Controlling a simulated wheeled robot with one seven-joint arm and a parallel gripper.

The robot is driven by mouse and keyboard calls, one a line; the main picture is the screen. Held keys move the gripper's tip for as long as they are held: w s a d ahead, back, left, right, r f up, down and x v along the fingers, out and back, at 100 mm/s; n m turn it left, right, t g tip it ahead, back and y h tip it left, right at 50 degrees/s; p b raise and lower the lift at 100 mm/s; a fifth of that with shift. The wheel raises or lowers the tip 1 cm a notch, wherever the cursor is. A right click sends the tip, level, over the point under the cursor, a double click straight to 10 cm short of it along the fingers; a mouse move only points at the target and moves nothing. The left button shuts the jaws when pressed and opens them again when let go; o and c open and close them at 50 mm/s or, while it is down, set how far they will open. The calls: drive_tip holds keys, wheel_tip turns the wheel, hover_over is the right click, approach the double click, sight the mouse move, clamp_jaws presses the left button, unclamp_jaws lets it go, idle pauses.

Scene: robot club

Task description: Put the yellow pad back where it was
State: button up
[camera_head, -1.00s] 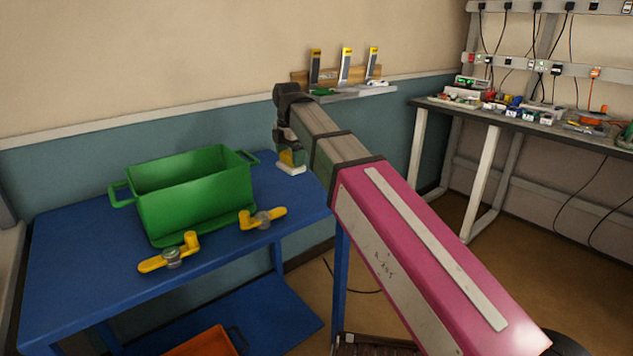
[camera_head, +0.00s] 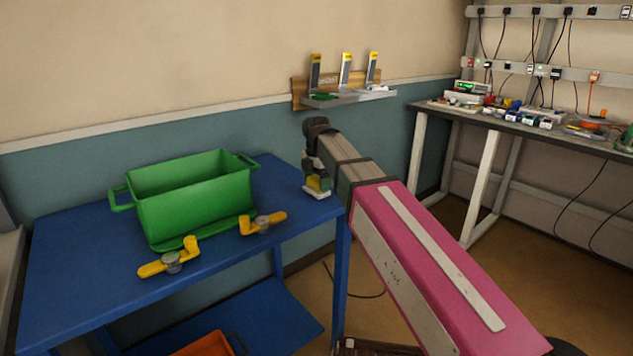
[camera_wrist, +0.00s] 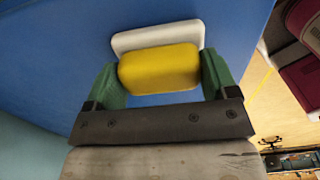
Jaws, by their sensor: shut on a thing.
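The yellow pad (camera_wrist: 160,67) is between the green fingers of my gripper (camera_wrist: 162,80) in the wrist view. A white layer (camera_wrist: 150,36) shows at its far side and lies under the yellow in the head view. My gripper (camera_head: 317,187) is shut on the pad, pointing down over the right end of the blue table (camera_head: 80,270), close to its edge. I cannot tell whether the pad touches the tabletop.
A green bin (camera_head: 190,205) stands on the table, with two yellow-handled clamps (camera_head: 172,260) (camera_head: 263,223) along its front. A small wall shelf (camera_head: 350,97) is behind my arm. A workbench (camera_head: 530,122) with electronics stands right. The table's left and front parts are clear.

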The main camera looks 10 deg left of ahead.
sight(316, 178)
drive_tip(key=shift+f, duration=0.1)
drive_tip(key=o, duration=0.8)
drive_tip(key=shift+c, duration=0.2)
wheel_tip(316, 178, up, 12)
